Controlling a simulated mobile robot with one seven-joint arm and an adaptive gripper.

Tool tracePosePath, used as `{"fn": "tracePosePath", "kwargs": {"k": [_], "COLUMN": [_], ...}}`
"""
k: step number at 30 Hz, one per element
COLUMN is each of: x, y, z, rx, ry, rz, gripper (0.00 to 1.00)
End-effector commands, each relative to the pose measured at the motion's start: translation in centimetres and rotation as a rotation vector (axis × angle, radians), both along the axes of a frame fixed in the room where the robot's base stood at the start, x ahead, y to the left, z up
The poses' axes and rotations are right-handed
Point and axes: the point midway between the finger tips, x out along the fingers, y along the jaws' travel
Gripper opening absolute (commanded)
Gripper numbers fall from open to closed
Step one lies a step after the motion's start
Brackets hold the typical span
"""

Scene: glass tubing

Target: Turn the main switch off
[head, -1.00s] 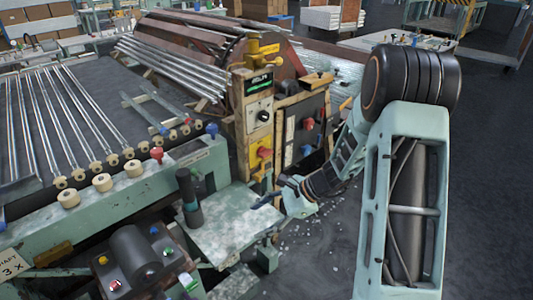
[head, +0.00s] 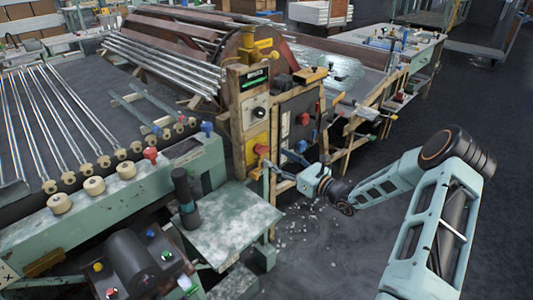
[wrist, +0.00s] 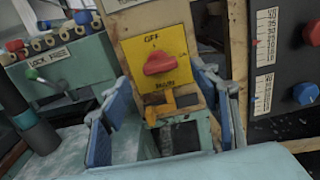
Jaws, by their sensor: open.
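The main switch is a red knob (wrist: 160,63) on a yellow plate (wrist: 150,40) marked OFF at the top, with a smaller mark at the right. The knob's handle lies nearly level across the plate. In the head view the red knob (head: 262,150) sits low on the narrow wooden-edged post. My gripper (wrist: 162,88) is open, its blue-padded fingers on either side of the plate in the wrist view, with nothing between them held. In the head view my gripper (head: 284,163) is just right of the knob, facing the post; contact cannot be told.
A dark panel (wrist: 285,80) with red and blue knobs stands right of the switch. An orange-yellow bracket (wrist: 162,108) lies just below the plate. A green worn table (head: 230,222) is left of my gripper. Open floor (head: 330,250) lies in front.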

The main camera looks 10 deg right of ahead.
Motion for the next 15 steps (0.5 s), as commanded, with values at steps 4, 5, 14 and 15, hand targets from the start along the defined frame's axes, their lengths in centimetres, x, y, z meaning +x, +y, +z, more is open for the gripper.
{"fn": "tracePosePath", "kwargs": {"k": [4, 5, 14, 15], "x": [2.3, 2.6, 4.6, 4.7], "y": [1.9, 2.1, 3.5, 3.5], "z": [-0.1, -0.1, -0.1, -0.1], "rx": [0.001, 0.000, 0.000, 0.000], "ry": [-0.001, 0.000, 0.002, 0.002], "rz": [0.003, 0.003, 0.002, 0.001], "gripper": [0.56, 0.56, 0.56, 0.56]}}
